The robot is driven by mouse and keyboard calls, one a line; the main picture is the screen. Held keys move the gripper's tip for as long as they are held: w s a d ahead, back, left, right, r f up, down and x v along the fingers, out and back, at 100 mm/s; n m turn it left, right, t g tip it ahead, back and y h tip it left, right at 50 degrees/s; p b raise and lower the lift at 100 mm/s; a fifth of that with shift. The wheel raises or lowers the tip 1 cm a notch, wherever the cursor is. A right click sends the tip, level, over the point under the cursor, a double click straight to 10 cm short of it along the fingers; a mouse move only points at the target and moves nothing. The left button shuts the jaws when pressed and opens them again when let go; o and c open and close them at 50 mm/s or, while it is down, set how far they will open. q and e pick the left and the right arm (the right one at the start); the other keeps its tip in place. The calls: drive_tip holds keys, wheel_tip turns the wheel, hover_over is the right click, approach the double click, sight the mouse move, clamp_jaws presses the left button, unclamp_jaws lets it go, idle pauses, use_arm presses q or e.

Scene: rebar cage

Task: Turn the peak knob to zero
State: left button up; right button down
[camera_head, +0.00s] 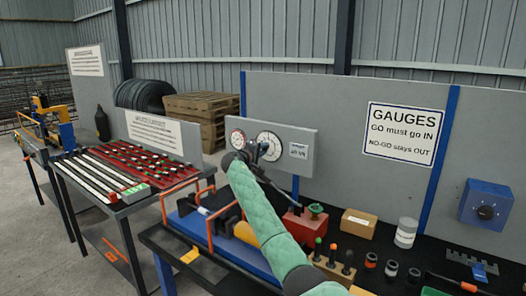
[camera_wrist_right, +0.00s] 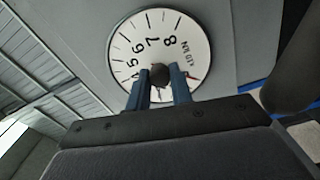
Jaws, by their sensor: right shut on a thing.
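A grey gauge panel (camera_head: 293,145) stands at the back of the bench with two round white dials. The smaller dial (camera_head: 238,138) is on the left, and the larger dial (camera_head: 269,137) is partly hidden by my right gripper (camera_head: 257,150). In the right wrist view, a numbered white dial (camera_wrist_right: 190,40) fills the upper middle, turned in the picture. The dark round peak knob (camera_wrist_right: 159,72) sits at its centre, between the two blue fingers of my right gripper (camera_wrist_right: 160,82), which is shut on it. A red pointer tip shows right of the fingers. My left gripper is out of view.
My green-sleeved right arm crosses the bench. A grey cylinder (camera_head: 405,233) and a blue dial box (camera_head: 487,205) are to the right. A red rack (camera_head: 135,165) is at left.

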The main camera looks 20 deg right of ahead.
drive_tip(key=n+p, duration=0.7)
drive_tip(key=n, duration=0.6)
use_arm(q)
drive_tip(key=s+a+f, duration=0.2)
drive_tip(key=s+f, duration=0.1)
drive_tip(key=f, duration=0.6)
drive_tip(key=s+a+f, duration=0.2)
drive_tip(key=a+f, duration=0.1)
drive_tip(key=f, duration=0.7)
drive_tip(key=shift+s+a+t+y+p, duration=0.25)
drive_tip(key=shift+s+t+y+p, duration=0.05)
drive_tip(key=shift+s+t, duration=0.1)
use_arm(e)
drive_tip(key=shift+f+n, duration=0.15)
drive_tip(key=shift+n, duration=0.55)
drive_tip(key=c, duration=1.2)
unclamp_jaws()
drive_tip(key=shift+a, duration=0.1)
drive_tip(key=shift+c, duration=0.2)
